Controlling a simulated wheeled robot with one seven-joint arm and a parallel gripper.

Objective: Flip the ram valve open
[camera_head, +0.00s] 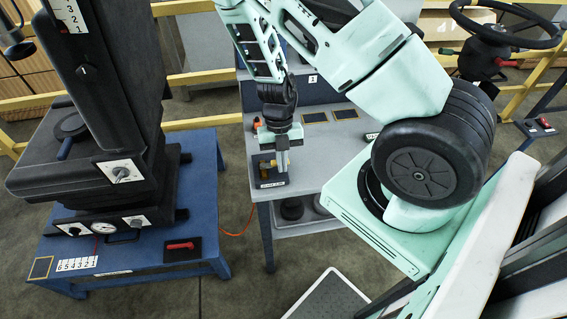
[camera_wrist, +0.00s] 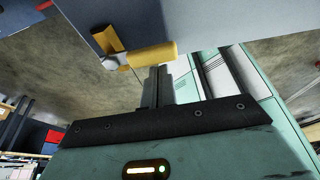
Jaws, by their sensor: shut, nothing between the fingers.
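My gripper (camera_head: 283,163) points down at the valve. In the wrist view its dark fingers (camera_wrist: 158,76) are together and empty, with their tips close to the handle's free end. I cannot tell whether they touch it.
The grey trolley (camera_head: 330,175) carries dark square plates at the back of its top. Yellow rails (camera_head: 185,80) run behind. Open floor lies between table and trolley.

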